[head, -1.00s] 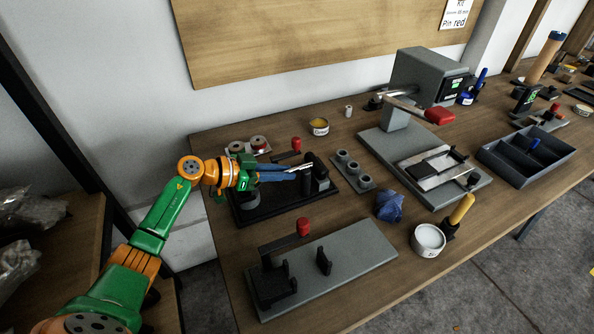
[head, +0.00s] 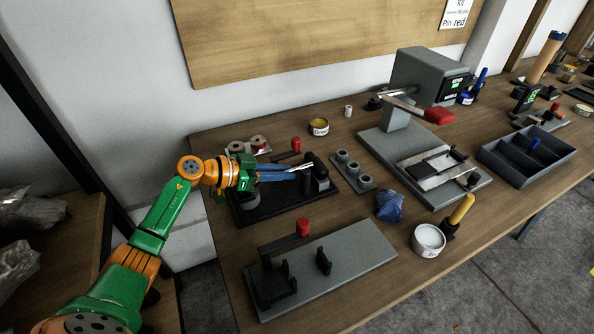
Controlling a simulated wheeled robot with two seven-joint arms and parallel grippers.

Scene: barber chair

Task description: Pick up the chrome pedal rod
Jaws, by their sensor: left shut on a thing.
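My left gripper (head: 295,173) reaches in from the left over the black fixture (head: 258,215) at the back left of the table. Its blue fingers are shut on the chrome pedal rod (head: 304,167), a small shiny strip at the fingertips. The rod's end shows beside a dark upright block of the fixture. The fingers hide much of the rod, and I cannot tell whether it still touches the fixture. My right gripper is not in view.
A grey plate fixture with a red-knobbed lever (head: 345,262) lies in front. A grey block with several round sockets (head: 352,172), a blue crumpled cloth (head: 389,206) and a white tin (head: 428,240) stand to the right. A dark tray (head: 500,160) lies further right.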

